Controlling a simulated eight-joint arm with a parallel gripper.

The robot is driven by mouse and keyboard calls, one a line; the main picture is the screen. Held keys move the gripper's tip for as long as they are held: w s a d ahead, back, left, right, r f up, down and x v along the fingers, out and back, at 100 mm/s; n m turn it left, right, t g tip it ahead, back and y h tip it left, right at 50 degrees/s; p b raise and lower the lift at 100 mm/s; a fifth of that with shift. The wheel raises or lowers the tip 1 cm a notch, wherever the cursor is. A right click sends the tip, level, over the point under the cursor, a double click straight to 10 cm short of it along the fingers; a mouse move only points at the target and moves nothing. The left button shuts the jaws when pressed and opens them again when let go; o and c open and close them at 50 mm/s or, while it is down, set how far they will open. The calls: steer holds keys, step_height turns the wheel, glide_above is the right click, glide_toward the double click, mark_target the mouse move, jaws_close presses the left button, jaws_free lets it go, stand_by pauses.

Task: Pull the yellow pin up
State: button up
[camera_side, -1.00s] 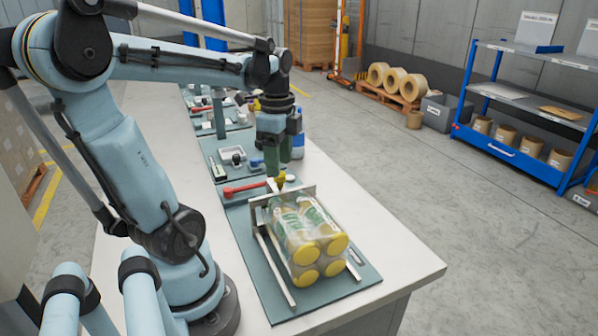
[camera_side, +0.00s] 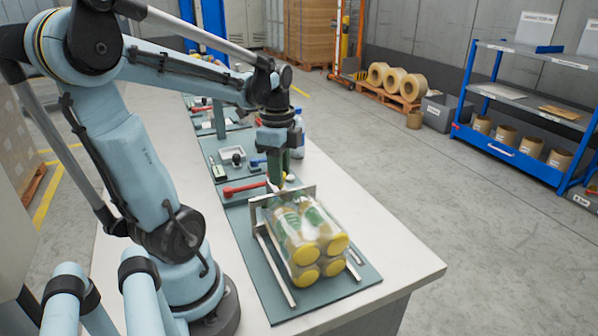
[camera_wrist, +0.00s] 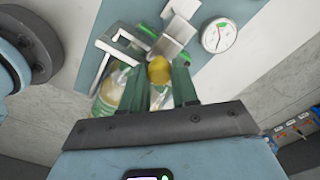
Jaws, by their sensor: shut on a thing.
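My gripper (camera_side: 276,178) points down at the back end of the metal frame (camera_side: 308,194) on the bench. It also shows in the wrist view, where its two green fingers close on the yellow pin (camera_wrist: 159,70). The pin's rounded yellow top shows between the fingers, and its lower part is hidden. In the side view the fingers cover the pin. I cannot tell whether the pin has risen from its seat.
A clear-wrapped pack of bottles with yellow caps (camera_side: 304,236) lies in front of my gripper. A red handle (camera_side: 243,188) is to its left. A round gauge (camera_wrist: 218,35) shows in the wrist view. The bench's right side (camera_side: 385,235) is bare.

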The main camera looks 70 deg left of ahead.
jaws_close()
steer(key=shift+r, duration=1.95)
steer(key=o, duration=1)
jaws_free()
step_height(320, 180, up, 12)
